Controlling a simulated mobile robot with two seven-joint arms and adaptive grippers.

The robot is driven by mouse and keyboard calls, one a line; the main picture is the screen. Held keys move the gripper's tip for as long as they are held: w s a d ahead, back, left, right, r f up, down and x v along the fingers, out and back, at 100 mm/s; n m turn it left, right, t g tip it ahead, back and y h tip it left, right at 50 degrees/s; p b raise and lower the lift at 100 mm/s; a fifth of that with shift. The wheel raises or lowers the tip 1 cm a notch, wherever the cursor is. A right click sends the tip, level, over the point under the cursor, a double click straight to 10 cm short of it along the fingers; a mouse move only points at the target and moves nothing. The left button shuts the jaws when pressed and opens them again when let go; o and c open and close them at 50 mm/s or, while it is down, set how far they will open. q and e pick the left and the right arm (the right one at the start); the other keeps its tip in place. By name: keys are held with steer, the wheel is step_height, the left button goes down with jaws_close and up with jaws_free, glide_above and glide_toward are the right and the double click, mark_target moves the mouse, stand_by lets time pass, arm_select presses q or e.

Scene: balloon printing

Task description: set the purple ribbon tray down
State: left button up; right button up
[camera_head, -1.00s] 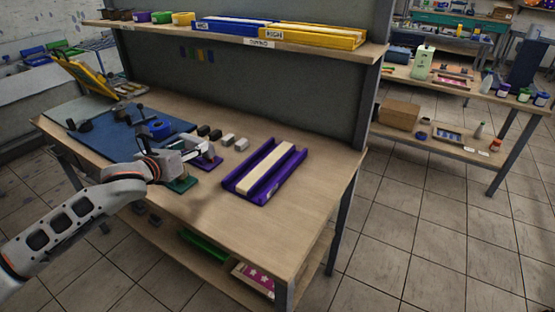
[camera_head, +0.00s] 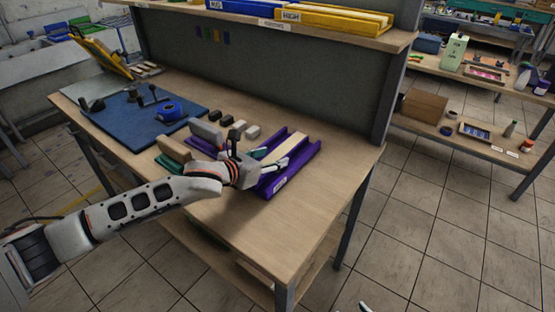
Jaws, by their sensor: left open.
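The purple ribbon tray (camera_head: 303,159), a long trough with a cream strip inside, lies on the wooden workbench, right of its middle. My left gripper (camera_head: 278,167) is over the tray's near left part and hides some of it. Its light fingers look apart, and I cannot tell whether they touch the tray. A small pale tip at the bottom edge may belong to my right gripper; its jaws do not show.
Blocks and coloured pads sit left of the tray, by a blue mat (camera_head: 132,122) with a blue tape roll (camera_head: 170,111). Yellow tray (camera_head: 335,18) and blue tray stand on the shelf above. The bench (camera_head: 262,235) is clear in front of the purple tray.

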arm_select(q)
steer(key=shift+x, duration=1.1)
steer(key=shift+r, duration=0.15)
steer(key=c, duration=1.2)
